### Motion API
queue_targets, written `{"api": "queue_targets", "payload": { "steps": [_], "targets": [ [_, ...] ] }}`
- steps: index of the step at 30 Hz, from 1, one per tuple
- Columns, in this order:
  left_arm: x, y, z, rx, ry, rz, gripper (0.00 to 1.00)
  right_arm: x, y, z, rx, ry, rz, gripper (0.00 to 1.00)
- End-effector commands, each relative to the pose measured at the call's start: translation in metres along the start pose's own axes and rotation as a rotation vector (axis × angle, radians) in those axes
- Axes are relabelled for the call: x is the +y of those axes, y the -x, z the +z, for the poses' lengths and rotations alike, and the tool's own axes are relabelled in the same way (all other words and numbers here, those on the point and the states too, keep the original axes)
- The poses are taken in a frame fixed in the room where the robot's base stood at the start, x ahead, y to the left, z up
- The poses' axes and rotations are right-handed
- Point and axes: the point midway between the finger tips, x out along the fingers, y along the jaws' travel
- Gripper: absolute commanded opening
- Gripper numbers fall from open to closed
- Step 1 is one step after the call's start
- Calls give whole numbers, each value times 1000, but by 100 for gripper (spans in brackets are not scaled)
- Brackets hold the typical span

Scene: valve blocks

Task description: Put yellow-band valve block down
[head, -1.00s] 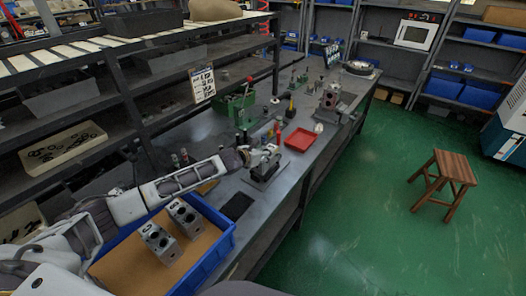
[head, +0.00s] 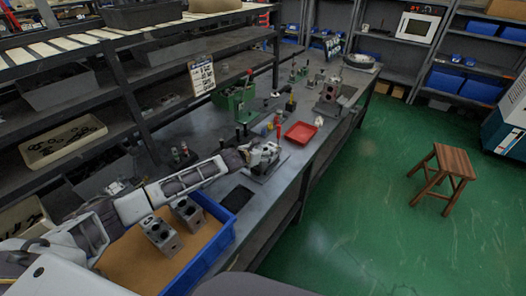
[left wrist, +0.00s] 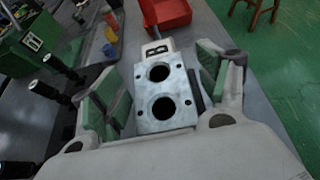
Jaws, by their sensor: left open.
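A grey metal valve block (left wrist: 163,95) with two large round bores in its top face sits between the fingers of my left gripper (left wrist: 158,88). The gripper is open, with a green-padded finger on each side and what looks like a gap on both sides. I see no yellow band on the block. In the head view my left gripper (head: 259,154) is over a dark flat base (head: 262,175) on the bench, and it mostly hides the block. My right gripper is out of view.
A blue bin (head: 222,240) at the bench's near end holds two grey blocks (head: 160,235) on a brown liner. A red tray (head: 301,132) lies beyond my gripper. A green press (head: 232,103) stands to the left. A dark pad (head: 237,198) lies between bin and base.

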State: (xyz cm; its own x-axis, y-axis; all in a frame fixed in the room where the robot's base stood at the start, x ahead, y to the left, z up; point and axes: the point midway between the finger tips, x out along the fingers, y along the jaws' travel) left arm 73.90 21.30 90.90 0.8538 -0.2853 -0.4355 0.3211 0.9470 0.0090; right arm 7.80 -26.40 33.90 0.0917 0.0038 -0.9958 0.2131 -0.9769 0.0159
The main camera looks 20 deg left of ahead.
Motion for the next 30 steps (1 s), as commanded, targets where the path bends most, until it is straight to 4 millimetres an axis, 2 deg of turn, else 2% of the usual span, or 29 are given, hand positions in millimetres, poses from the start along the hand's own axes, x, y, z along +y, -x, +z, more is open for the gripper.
{"api": "queue_targets", "payload": {
  "steps": [8, 14, 30],
  "targets": [
    [1, 2, 1, -1, -1, 1, 75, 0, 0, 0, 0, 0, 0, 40],
    [1, 11, 1, -1, -2, 1, 75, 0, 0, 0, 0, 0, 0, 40],
    [1, 57, 0, -1, -1, 1, 75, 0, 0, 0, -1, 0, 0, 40]
  ]
}}
